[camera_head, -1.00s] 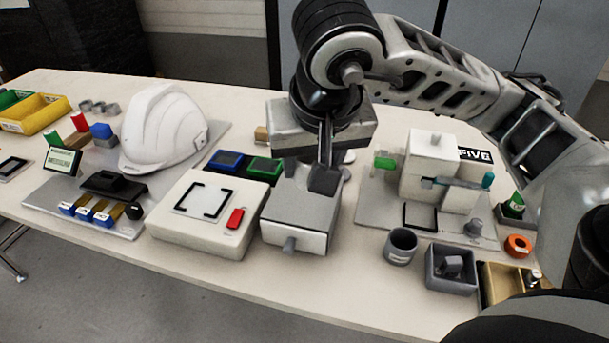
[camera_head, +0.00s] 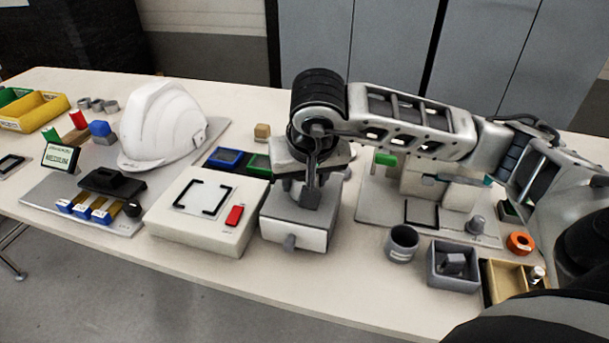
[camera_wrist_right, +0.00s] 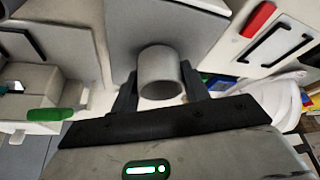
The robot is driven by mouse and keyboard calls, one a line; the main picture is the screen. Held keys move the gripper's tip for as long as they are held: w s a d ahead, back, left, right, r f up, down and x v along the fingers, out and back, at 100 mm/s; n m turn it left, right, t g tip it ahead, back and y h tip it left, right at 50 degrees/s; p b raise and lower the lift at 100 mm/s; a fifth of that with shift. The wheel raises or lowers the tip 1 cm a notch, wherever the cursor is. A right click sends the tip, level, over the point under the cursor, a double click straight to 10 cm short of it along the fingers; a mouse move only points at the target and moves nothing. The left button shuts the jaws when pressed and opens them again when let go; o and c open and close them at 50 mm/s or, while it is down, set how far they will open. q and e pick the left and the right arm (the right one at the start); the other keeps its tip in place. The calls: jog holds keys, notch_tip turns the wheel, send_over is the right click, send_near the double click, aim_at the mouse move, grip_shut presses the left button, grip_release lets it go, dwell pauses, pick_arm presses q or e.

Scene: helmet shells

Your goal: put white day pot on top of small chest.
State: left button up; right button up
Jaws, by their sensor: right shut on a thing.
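The small chest (camera_head: 307,238) has a grey top, a pale front and a round grey knob, and stands at the middle of the table. My right gripper (camera_head: 308,194) points down over the chest top. In the right wrist view this gripper (camera_wrist_right: 160,92) is shut on a pale grey, round pot (camera_wrist_right: 160,66), which I take to be the white day pot. The pot is over the chest's grey top (camera_wrist_right: 135,25); I cannot tell if they touch. In the head view the fingers and wrist largely hide the pot. My left gripper is not in view.
A white box with a red button (camera_head: 235,215) stands close left of the chest. A white helmet shell (camera_head: 165,125) is further left. A grey cup (camera_head: 402,243) and a grey bin (camera_head: 452,268) stand right. My forearm passes over a white fixture (camera_head: 415,180).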

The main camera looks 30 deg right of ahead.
jog(key=shift+f+b, duration=0.25)
jog(key=shift+b, duration=0.05)
jog(key=o, duration=1)
jog(key=shift+c, duration=0.2)
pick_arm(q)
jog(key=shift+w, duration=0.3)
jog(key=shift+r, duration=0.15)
pick_arm(e)
jog(key=shift+r, duration=0.15)
jog(key=shift+r+p, duration=0.25)
jog(key=shift+p, duration=0.2)
pick_arm(q)
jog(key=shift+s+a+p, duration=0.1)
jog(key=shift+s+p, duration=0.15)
jog(key=shift+p, duration=0.3)
pick_arm(e)
jog(key=v, duration=1.1)
jog(key=shift+s+r, duration=0.2)
jog(key=shift+r, duration=0.15)
